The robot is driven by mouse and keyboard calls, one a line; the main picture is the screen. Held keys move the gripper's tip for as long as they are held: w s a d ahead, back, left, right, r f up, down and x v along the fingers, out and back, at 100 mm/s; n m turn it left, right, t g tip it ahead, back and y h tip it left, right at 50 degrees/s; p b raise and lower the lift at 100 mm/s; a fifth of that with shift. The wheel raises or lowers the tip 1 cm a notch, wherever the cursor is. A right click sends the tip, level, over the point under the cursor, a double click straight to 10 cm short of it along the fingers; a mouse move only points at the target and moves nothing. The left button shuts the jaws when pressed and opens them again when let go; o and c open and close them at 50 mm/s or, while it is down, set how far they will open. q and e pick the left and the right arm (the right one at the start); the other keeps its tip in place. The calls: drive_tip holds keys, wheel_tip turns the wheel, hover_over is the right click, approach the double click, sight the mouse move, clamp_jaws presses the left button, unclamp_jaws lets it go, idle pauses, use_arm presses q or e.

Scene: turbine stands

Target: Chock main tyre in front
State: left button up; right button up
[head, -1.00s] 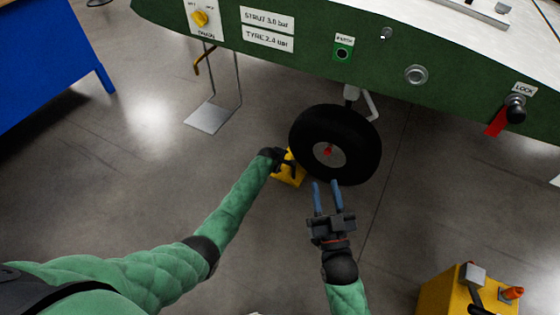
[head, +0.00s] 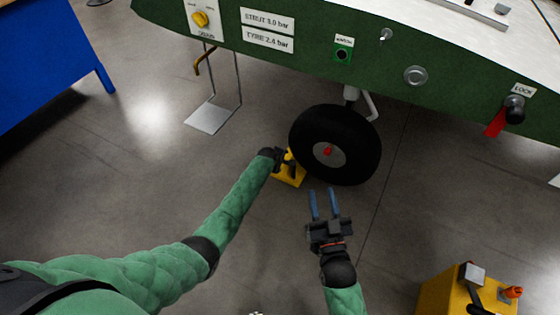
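The main tyre (head: 357,133) is black with a grey hub and a red cap, standing on the floor under the green panelled body. A yellow chock (head: 291,177) sits on the floor at the tyre's lower left, close against it; whether they touch I cannot tell. My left gripper (head: 287,161) is at the chock, its fingers mostly hidden behind its own wrist, so its grip is unclear. My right gripper (head: 325,203) is open and empty, its two blue fingers apart, just below the tyre.
The green body (head: 310,50) overhangs the tyre, with a red-tagged lock knob (head: 514,107) at right. A metal stand with a flat foot (head: 212,116) is left of the tyre. A yellow box (head: 447,291) stands lower right, a blue bench (head: 45,60) upper left. Floor between is clear.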

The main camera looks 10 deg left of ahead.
use_arm(q)
drive_tip(key=shift+p+v, duration=1)
drive_tip(key=shift+p, duration=0.3)
use_arm(e)
drive_tip(key=s+f+g, duration=0.3)
drive_tip(key=f, duration=0.6)
drive_tip(key=s+f+g+h, duration=0.1)
drive_tip(key=s+f+g, duration=0.2)
drive_tip(key=f, duration=0.6)
drive_tip(key=s+f+g+h, duration=0.1)
drive_tip(key=s+f+g, duration=0.2)
drive_tip(key=f, duration=0.7)
drive_tip(key=shift+s+d+g, duration=0.25)
drive_tip(key=shift+s+g, duration=0.05)
drive_tip(key=shift+g, duration=0.4)
idle(2.4)
drive_tip(key=shift+f, duration=0.1)
idle(0.4)
